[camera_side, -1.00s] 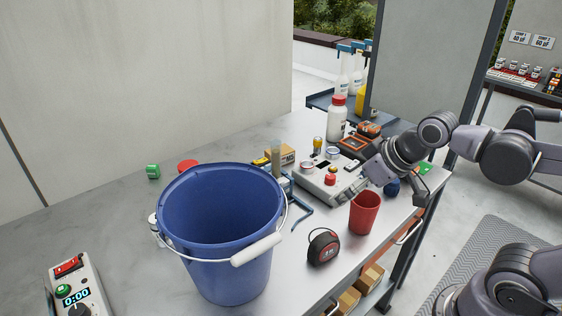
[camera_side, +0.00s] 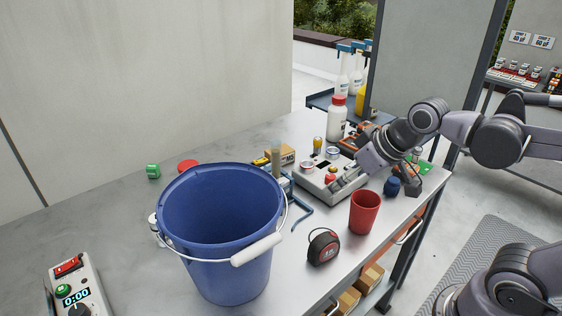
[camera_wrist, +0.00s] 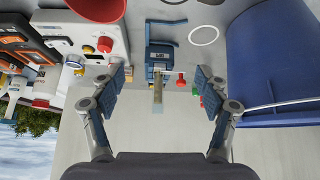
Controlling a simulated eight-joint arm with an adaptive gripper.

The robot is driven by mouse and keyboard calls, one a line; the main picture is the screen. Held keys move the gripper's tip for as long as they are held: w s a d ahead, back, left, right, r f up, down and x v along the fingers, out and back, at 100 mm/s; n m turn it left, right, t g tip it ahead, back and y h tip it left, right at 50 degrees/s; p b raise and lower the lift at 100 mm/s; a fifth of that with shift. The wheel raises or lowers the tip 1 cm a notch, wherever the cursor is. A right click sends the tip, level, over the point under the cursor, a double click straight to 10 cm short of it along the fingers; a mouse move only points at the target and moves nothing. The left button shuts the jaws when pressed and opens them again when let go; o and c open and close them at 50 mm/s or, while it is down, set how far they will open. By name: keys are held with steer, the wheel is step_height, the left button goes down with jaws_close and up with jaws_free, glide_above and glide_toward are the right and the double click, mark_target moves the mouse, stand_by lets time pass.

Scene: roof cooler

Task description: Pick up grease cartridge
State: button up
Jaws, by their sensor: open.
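No thing in view is plainly labelled as a grease cartridge. A tan upright cylinder (camera_side: 276,155) at a blue clamp-like fixture (camera_side: 284,184), behind the bucket's right rim, may be it. In the wrist view the tan piece (camera_wrist: 158,93) shows below the blue fixture (camera_wrist: 160,62), between my fingers in the picture. My gripper (camera_wrist: 160,78) is open and empty. In the side view my gripper (camera_side: 346,182) is over the front of the grey control box, to the right of the tan cylinder and apart from it.
A big blue bucket (camera_side: 222,240) stands at the left front. A grey control box (camera_side: 318,180) with a red button, a red cup (camera_side: 364,213), a tape measure (camera_side: 323,247) and a white bottle (camera_side: 337,119) surround the gripper.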

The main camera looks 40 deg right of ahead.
steer(key=w+a+r+n, duration=0.25)
steer(key=w+r, duration=0.25)
steer(key=w, duration=0.3)
steer(key=n+g+y, duration=0.3)
steer(key=n, duration=0.3)
glide_toward(191, 166)
steer(key=w, duration=0.1)
steer(key=shift+m+g, duration=0.25)
steer(key=shift+g, duration=0.05)
steer(key=x, duration=0.5)
steer(key=shift+a+f, duration=0.2)
steer(key=shift+f, duration=0.15)
steer(key=shift+x, duration=3.2)
steer(key=shift+d, duration=0.1)
jaws_close()
